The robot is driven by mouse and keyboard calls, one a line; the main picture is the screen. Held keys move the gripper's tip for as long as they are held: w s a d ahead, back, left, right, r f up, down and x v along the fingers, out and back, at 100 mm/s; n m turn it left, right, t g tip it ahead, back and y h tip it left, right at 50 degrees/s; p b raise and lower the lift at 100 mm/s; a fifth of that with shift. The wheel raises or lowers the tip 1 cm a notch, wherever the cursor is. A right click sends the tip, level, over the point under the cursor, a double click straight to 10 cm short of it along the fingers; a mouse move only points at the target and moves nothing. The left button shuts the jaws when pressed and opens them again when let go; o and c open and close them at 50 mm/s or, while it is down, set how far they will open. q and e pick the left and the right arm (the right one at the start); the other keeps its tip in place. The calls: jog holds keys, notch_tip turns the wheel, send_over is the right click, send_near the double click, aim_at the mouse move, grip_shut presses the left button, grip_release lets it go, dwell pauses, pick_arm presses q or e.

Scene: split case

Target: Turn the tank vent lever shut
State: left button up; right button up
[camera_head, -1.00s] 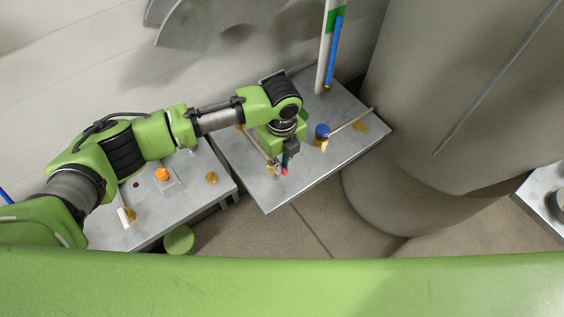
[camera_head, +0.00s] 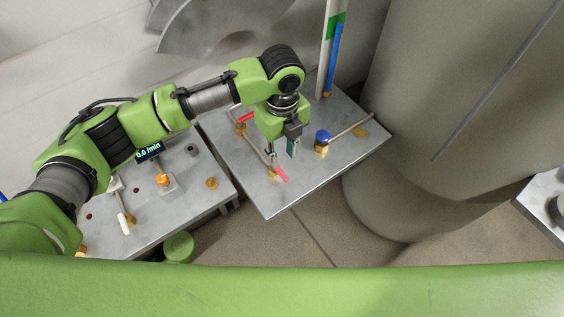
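A small pink-handled lever (camera_head: 281,174) sits on a brass valve at the front of the right metal plate. A red-handled lever (camera_head: 246,117) sits on another brass fitting at that plate's left edge. I cannot read which lever is the tank vent. My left gripper (camera_head: 281,151) points down over the plate, above and behind the pink lever and apart from it. Its two fingers stand apart with nothing between them. My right gripper is not in view.
A blue-capped brass valve (camera_head: 322,138) stands right of the gripper, with a thin pipe towards the large grey tank (camera_head: 440,100). An upright gauge tube (camera_head: 334,60) stands behind. The left plate (camera_head: 150,232) carries an orange knob (camera_head: 162,179) and a white-handled lever (camera_head: 124,222).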

pick_arm(q)
notch_tip(320, 180, up, 4)
jog(key=shift+f, duration=0.2)
dwell(0.4)
